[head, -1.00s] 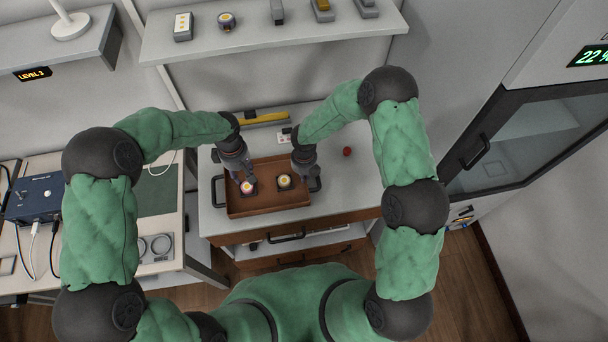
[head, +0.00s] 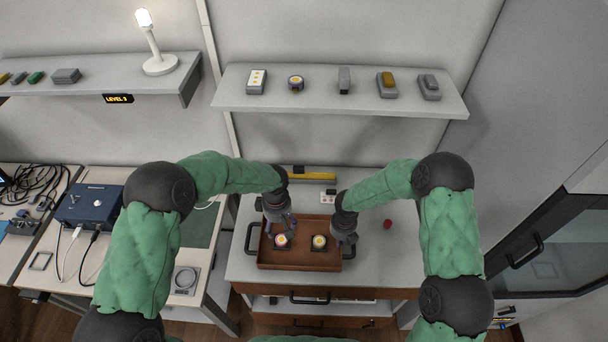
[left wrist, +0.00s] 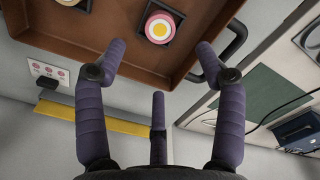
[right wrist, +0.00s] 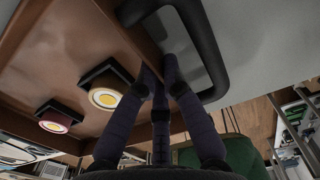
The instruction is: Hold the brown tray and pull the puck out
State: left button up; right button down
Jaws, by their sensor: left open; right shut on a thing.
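The brown tray (head: 300,258) lies on the grey worktop and has a dark handle at each side. In it, a pink-sided puck (head: 281,241) with a yellow centre sits left, on a dark square base. A second puck (head: 320,242), pale with a yellow centre, sits right on a similar base. My left gripper (head: 280,230) is open above the left puck; the left wrist view shows that puck (left wrist: 159,28) beyond the spread fingers (left wrist: 160,62), apart from them. My right gripper (right wrist: 160,75) is shut on the tray's right wall beside the handle (right wrist: 205,50); the exact contact is partly hidden.
A yellow bar (head: 312,177) and a white socket panel (head: 328,196) are behind the tray. A red ball-like object (head: 388,224) lies right of it. A shelf (head: 340,105) with several small devices hangs above. A blue box (head: 92,205) stands on the left bench.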

aim_at(282, 239)
pick_arm(q)
notch_tip(282, 239, down, 9)
jog(key=n, duration=0.7)
jog(key=shift+f, duration=0.15)
dwell(0.6)
jog(key=c, duration=1.4)
jog(key=shift+r, duration=1.6)
jog(key=shift+r, duration=0.5)
